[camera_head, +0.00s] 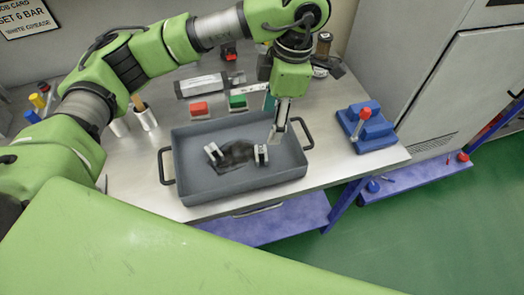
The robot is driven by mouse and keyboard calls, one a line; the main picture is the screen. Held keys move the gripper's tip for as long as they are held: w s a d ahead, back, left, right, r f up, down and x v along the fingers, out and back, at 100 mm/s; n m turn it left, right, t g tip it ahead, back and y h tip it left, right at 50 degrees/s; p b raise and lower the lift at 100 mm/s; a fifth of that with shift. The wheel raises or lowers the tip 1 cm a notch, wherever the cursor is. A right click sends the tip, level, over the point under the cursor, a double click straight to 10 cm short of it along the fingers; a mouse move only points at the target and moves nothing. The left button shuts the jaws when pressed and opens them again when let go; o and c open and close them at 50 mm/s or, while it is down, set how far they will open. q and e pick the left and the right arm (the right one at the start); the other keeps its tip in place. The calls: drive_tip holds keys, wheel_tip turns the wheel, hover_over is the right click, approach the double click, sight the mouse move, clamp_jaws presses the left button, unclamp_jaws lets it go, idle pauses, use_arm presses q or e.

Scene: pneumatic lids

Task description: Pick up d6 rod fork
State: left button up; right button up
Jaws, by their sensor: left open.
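A grey tray (240,192) with two side handles stands on the metal bench. In it lie two small silver fork-shaped parts, one at the left (213,153) and one at the right (261,154), with a dark smudged patch between them. They look like rod forks, but I cannot read which is d6. My left gripper (277,138) points down over the tray's right half, close above and beside the right fork. It is open, and I see nothing held in it. Its fingers overlap in this view. My right gripper is not in view.
Behind the tray are a red block (199,109), a green block (237,103) and a grey bar (202,85). A blue vise-like fixture (366,128) with a red-topped pin stands right of the tray. Cups and coloured-capped items are at the left. Bare bench (325,160) lies right of the tray.

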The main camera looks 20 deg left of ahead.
use_arm(q)
hover_over(261, 152)
drive_tip(key=d, duration=0.1)
drive_tip(key=f, duration=0.3)
drive_tip(key=f+p, duration=0.1)
drive_tip(key=f, duration=0.3)
drive_tip(key=shift+d+f, duration=0.2)
drive_tip(key=shift+f, duration=0.05)
drive_tip(key=shift+a+f+p, duration=0.15)
drive_tip(key=shift+f+p, duration=0.2)
drive_tip(key=shift+f, duration=0.05)
drive_tip(key=f+p, duration=0.2)
drive_tip(key=f, duration=0.1)
drive_tip(key=shift+a+f, duration=0.25)
drive_tip(key=shift+a, duration=0.15)
drive_tip(key=shift+f, duration=0.55)
drive_tip(key=c, duration=1.2)
